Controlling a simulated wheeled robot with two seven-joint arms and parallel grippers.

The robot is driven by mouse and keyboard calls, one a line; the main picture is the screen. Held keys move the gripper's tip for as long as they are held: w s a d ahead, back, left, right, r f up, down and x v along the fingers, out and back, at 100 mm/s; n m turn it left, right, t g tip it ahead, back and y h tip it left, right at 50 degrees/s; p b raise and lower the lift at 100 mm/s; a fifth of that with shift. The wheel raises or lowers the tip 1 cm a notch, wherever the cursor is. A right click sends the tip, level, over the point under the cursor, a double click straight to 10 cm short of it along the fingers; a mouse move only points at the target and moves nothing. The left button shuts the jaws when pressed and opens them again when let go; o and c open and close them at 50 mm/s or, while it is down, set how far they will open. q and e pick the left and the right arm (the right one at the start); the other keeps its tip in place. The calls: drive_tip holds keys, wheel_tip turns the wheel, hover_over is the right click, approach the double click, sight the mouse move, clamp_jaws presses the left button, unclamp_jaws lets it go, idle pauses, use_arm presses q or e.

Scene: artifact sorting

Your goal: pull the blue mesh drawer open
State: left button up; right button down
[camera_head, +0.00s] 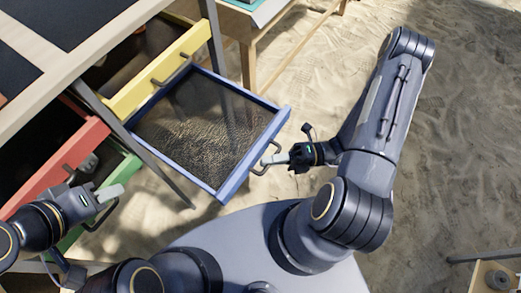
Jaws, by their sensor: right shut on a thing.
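The blue mesh drawer (266,107) is slid far out from the wooden cabinet, to the right of the yellow drawer. Its mesh bottom shows, with sand visible through it. My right gripper (268,159) is shut on the dark handle (257,171) at the drawer's front right side. My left gripper (113,194) is at the lower left, in front of the red and green drawers and apart from the blue drawer. Its finger gap is not clear.
The yellow drawer (139,90), red drawer (57,163) and green drawer (122,172) also stand out from the cabinet (86,60). A wooden table (262,22) stands at the top. Open sand lies to the right. A small wooden stand (490,268) is at the lower right.

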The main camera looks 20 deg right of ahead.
drive_tip(key=shift+s+d, duration=0.2)
drive_tip(key=shift+s, duration=0.05)
drive_tip(key=c, duration=1.5)
unclamp_jaws()
drive_tip(key=v, duration=0.8)
